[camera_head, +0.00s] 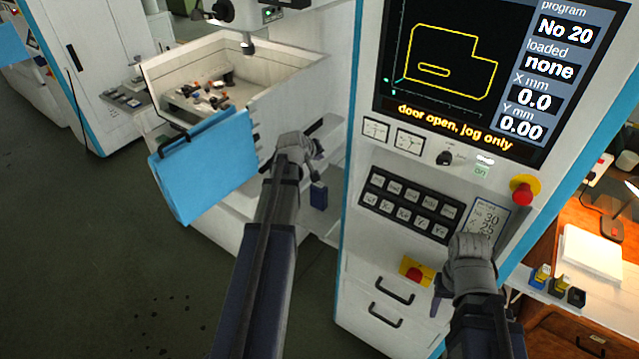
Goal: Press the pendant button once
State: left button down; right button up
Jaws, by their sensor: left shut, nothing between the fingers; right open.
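The white control console stands in the middle right with a dark screen (460,65) that reads "door open, jog only". Below the screen is a dark keypad (410,205) with two rows of pale buttons. Which button is the pendant button I cannot tell. My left gripper (316,180) is shut and empty, left of the console and in front of the machine's lower ledge. My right gripper (440,295) is open, low in front of the console's right side, below the keypad. Its fingers are mostly hidden by its own wrist.
A red emergency stop (522,191) on a yellow base sits right of the keypad. A red and yellow switch (416,271) is above the drawer handles. A blue door (205,165) hangs open beside the work tank (285,60). A wooden desk (570,325) is at right.

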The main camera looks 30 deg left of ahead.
pick_arm(q)
jog(key=shift+f, duration=0.1)
jog(key=b, duration=0.9)
send_over(318, 189)
notch_tip(318, 189, down, 9)
jog(key=shift+r, duration=0.2)
dwell(1.3)
jog(key=shift+f, duration=0.4)
jog(key=shift+f+b, duration=0.4)
jog(key=shift+b, duration=0.25)
dwell(0.3)
jog(key=shift+r, duration=0.2)
jog(key=shift+r+p, duration=0.7)
jog(key=shift+p, duration=0.15)
